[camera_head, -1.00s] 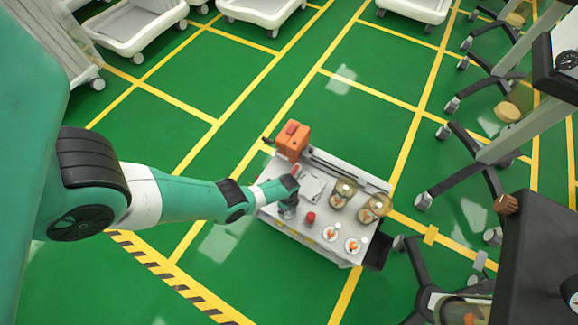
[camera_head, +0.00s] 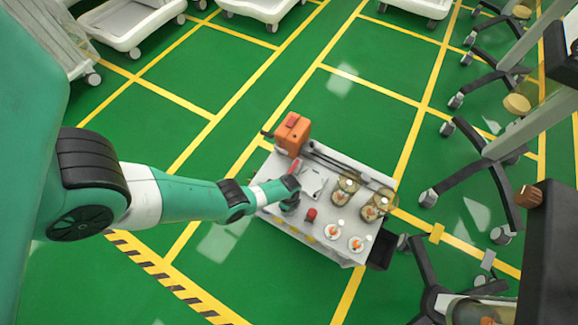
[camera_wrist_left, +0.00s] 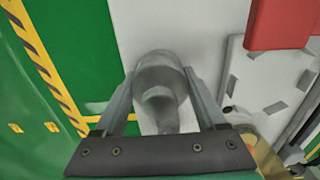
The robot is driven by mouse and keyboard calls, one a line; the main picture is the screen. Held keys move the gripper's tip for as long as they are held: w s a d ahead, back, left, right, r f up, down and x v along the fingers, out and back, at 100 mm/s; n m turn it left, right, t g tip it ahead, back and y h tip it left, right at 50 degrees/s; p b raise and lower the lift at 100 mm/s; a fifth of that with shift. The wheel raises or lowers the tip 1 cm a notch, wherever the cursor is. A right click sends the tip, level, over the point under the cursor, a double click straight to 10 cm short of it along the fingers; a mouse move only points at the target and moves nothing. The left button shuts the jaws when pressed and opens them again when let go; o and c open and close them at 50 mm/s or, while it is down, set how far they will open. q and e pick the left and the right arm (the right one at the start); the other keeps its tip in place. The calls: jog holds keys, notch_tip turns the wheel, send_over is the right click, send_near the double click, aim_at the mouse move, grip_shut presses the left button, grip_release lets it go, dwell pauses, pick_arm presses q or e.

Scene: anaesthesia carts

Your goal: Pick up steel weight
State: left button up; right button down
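The steel weight (camera_wrist_left: 158,82) is a grey, knobbed metal cylinder, seen from above and blurred in the left wrist view. It lies between the two fingers of my left gripper (camera_wrist_left: 160,72). One fingertip is close against each side, and I cannot tell whether they press on it. In the head view my left gripper (camera_head: 290,197) is over the left part of the light grey cart top (camera_head: 318,213) and largely hides the weight. My right gripper is not in view.
An orange box (camera_head: 292,133) stands at the cart's back left corner. A small red object (camera_head: 311,214), two glass-domed items (camera_head: 345,188) and two small white dishes (camera_head: 333,231) stand to the right. Green floor surrounds the cart; wheeled stands are at the right.

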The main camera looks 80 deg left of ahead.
pick_arm(q)
grip_shut()
jog(key=shift+w, duration=0.1)
jog(key=shift+r, duration=0.1)
jog(key=shift+r+p, duration=0.75)
jog(key=shift+p, duration=0.1)
jog(key=r+p, duration=0.3)
jog(key=shift+d, duration=0.3)
jog(key=w+d+r+p, duration=0.2)
jog(key=d+r+p, duration=0.6)
jog(key=d, duration=0.5)
jog(key=shift+w+d+r, duration=0.15)
jog(key=shift+r, duration=0.05)
